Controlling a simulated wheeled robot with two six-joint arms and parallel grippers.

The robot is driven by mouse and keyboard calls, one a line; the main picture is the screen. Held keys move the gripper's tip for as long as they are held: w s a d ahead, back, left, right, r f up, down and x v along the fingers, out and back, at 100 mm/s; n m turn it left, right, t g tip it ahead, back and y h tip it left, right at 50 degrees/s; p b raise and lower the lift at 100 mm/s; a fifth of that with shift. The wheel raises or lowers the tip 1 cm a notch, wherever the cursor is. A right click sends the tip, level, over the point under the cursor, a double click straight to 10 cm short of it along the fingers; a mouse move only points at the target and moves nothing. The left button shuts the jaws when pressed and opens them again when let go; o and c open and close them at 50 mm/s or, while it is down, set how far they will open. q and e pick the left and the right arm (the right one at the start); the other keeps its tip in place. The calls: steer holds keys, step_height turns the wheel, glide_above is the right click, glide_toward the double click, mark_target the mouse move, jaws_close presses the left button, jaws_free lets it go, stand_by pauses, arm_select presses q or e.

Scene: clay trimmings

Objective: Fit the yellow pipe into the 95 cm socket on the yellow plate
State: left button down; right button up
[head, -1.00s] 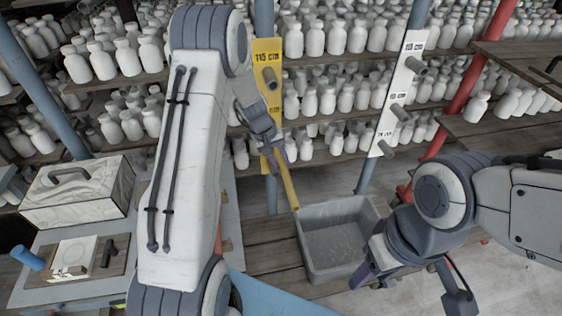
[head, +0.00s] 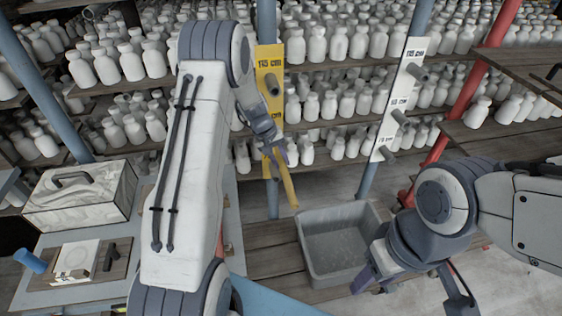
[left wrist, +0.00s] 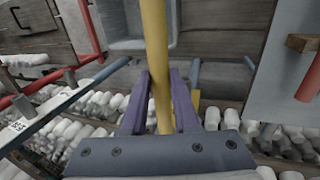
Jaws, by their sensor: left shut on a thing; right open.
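The yellow plate (head: 270,60) is upright on a blue post in the head view. Its upper label reads 115 cm, with a grey socket (head: 272,84) below it. A lower label on it is partly covered by my left arm, and I cannot read its number fully or see a socket there. My left gripper (head: 276,152) is in front of the plate's lower end, shut on the yellow pipe (head: 288,186). The pipe slants down toward the grey bin; it also shows between the purple fingers in the left wrist view (left wrist: 155,50). My right gripper (head: 376,280) is open and empty, low beside the bin.
A white plate (head: 397,95) with several grey sockets stands to the right. A grey bin (head: 335,262) is below the pipe. Shelves of white bottles (head: 340,45) fill the back. A box (head: 80,195) and board (head: 75,262) lie at left.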

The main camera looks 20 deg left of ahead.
arm_select(q)
steer(key=shift+w+a+p, duration=0.3)
steer(key=shift+w+a, duration=0.5)
steer(key=shift+w, duration=0.35)
steer(key=c, duration=0.6)
jaws_free()
steer(key=shift+b+v, duration=1.25)
steer(key=shift+v, duration=4.05)
steer(key=shift+d, duration=0.1)
